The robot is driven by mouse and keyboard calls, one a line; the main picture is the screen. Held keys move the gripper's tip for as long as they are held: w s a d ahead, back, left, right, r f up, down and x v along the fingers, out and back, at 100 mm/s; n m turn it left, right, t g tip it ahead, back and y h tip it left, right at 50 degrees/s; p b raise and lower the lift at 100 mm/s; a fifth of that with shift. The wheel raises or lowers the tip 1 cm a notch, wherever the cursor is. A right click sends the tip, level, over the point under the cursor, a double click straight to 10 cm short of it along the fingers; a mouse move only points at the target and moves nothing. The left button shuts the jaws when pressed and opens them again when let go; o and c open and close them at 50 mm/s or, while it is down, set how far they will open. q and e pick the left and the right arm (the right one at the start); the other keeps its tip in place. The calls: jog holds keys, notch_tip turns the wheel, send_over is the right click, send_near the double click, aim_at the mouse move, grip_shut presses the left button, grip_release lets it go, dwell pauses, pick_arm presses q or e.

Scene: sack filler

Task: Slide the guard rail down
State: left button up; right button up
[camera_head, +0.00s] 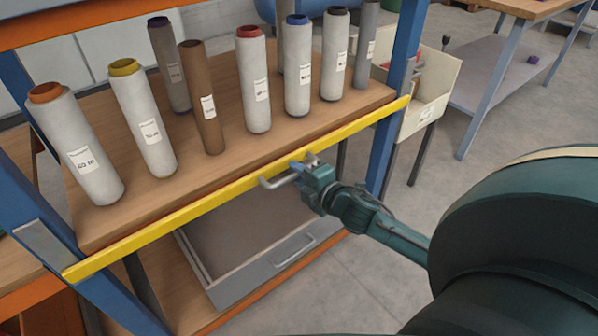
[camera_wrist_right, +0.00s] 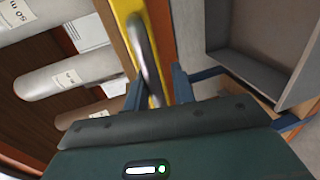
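The guard rail (camera_head: 235,190) is a yellow bar across the front of the wooden shelf, at the level of its front edge. A grey metal handle (camera_head: 272,183) sticks out from it. My right gripper (camera_head: 300,170) is at the handle's right end. In the right wrist view the handle (camera_wrist_right: 142,50) runs in between the fingers of the right gripper (camera_wrist_right: 158,92), in front of the yellow rail (camera_wrist_right: 125,18). The fingers stand apart with gaps beside the handle. Whether they touch it is hard to see. My left gripper is out of view.
Several upright rolls (camera_head: 255,80) stand on the shelf (camera_head: 190,180) behind the rail. A grey drawer (camera_head: 270,275) with its own handle sits below. Blue posts (camera_head: 395,100) flank the shelf. A white bin (camera_head: 430,95) stands at the right, with open floor in front.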

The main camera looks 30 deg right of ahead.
jog(key=shift+o, duration=0.6)
